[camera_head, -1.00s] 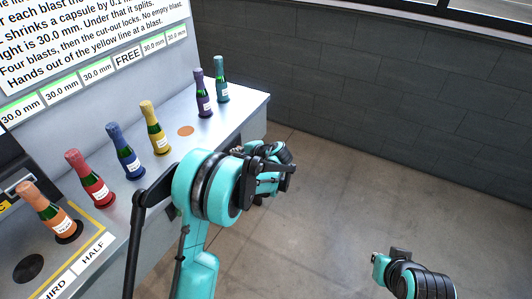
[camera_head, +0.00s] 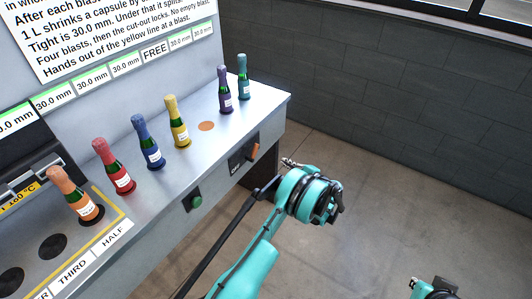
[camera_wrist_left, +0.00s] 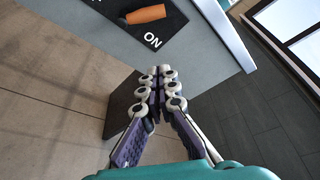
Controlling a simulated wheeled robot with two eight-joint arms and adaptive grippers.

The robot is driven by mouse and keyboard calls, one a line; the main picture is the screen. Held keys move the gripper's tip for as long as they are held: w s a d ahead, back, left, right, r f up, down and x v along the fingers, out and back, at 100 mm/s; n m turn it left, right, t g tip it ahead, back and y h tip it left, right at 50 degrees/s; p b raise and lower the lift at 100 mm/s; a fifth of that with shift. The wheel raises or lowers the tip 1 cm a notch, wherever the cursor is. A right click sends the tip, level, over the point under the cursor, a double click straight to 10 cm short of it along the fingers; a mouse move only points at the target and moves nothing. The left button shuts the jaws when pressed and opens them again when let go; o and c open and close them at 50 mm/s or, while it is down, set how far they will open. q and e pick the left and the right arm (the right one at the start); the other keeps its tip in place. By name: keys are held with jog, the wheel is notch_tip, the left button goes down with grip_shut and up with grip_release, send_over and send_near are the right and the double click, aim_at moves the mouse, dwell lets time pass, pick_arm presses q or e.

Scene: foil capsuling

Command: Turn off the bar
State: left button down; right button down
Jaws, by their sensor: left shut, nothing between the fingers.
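The switch is an orange lever (camera_head: 253,151) on a dark plate (camera_head: 236,163) on the bench's front face. In the left wrist view the lever (camera_wrist_left: 145,14) lies near the top edge, with the word ON beside it on the plate (camera_wrist_left: 172,29); another label is cut off. My left gripper (camera_head: 290,162) is in front of the bench, to the right of the switch and apart from it. Its fingers (camera_wrist_left: 160,74) are shut and empty. My right gripper (camera_head: 436,284) shows only partly at the bottom right; its fingers are unclear.
A green button (camera_head: 196,201) is on the bench front, left of the switch. Several foil-topped bottles stand on the bench top, among them a yellow-topped one (camera_head: 178,122). Open floor (camera_head: 400,210) lies to the right of the bench.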

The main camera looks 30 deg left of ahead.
pick_arm(q)
jog(key=shift+a, duration=0.1)
jog(key=a+b, duration=0.3)
jog(key=a, duration=0.8)
jog(key=shift+w+a, duration=0.25)
jog(key=shift+w, duration=0.2)
jog(key=shift+b, duration=0.3)
jog(key=shift+s+r, duration=0.15)
